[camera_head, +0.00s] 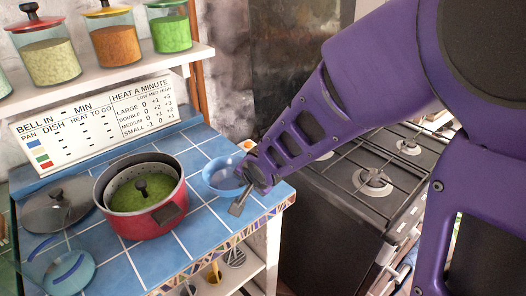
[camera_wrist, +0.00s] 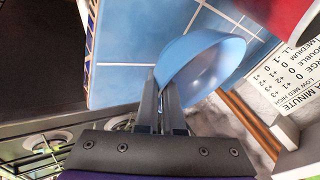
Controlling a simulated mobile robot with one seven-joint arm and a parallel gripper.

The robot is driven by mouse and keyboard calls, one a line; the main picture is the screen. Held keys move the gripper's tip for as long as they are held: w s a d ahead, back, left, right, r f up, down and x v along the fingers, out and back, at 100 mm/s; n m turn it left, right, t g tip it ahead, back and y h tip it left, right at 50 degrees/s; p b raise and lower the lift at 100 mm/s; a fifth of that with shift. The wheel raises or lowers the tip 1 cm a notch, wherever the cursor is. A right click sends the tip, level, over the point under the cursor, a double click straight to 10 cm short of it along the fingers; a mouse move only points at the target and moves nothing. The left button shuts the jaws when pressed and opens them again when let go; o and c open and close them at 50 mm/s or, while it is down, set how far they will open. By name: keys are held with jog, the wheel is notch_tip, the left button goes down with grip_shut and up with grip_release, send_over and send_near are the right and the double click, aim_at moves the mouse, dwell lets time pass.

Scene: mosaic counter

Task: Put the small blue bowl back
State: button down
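The small blue bowl (camera_head: 222,177) is at the right end of the blue tiled counter in the head view, beside the red pot. My gripper (camera_head: 244,190) is at its right side, with one finger showing outside the wall. In the wrist view the bowl (camera_wrist: 200,68) appears tilted, its hollow facing lower right. The fingers (camera_wrist: 162,95) are close together there, with the bowl's wall between them, and look shut on it. I cannot tell whether the bowl touches the counter.
The red pot (camera_head: 158,218) with green contents stands left of the bowl. A dark lid (camera_head: 56,208) and a blue dish (camera_head: 70,272) lie further left. A shelf (camera_head: 100,78) with jars and a sign (camera_head: 95,115) are behind. The stove (camera_head: 370,185) is to the right.

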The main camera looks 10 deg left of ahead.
jog(key=shift+f, duration=0.8)
jog(key=shift+f+b, duration=0.2)
jog(key=shift+b, duration=0.15)
jog(key=c, duration=1)
grip_release()
jog(key=shift+c, duration=0.2)
jog(key=shift+r, duration=0.1)
